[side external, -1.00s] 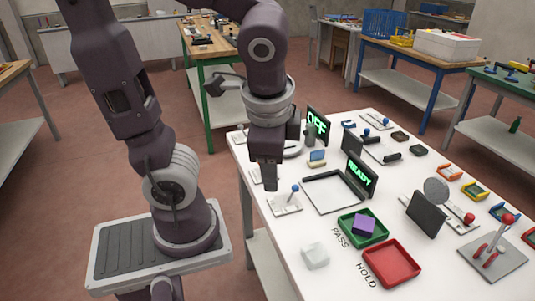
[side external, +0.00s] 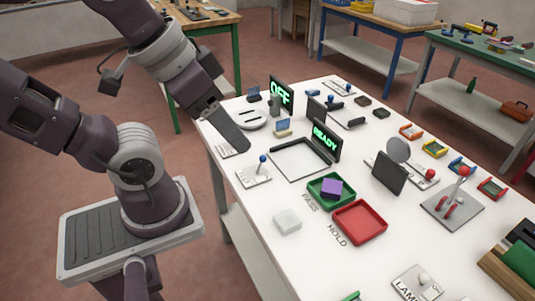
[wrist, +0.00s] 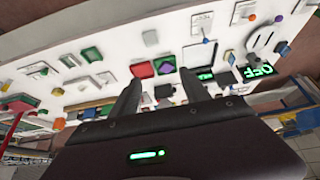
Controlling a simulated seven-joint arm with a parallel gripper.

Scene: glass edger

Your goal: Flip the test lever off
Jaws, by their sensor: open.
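A small lever with a blue knob (side external: 262,159) stands on a white plate (side external: 247,181) at the table's near left edge. It also shows in the wrist view (wrist: 205,41). A larger lever with a red knob (side external: 464,171) stands on a grey plate at the right. I cannot read a label that tells which is the test lever. My gripper (side external: 240,146) is tilted above the table's left side, just behind the blue-knob lever and apart from it. In the wrist view its two fingers (wrist: 161,77) are spread, with nothing held between them.
Screens reading OFF (side external: 281,95) and READY (side external: 326,141) stand behind the lever. A green tray (side external: 318,201) with a purple block, a red tray (side external: 360,222) and a pale block (side external: 287,221) lie to the right. Small fixtures crowd the far side.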

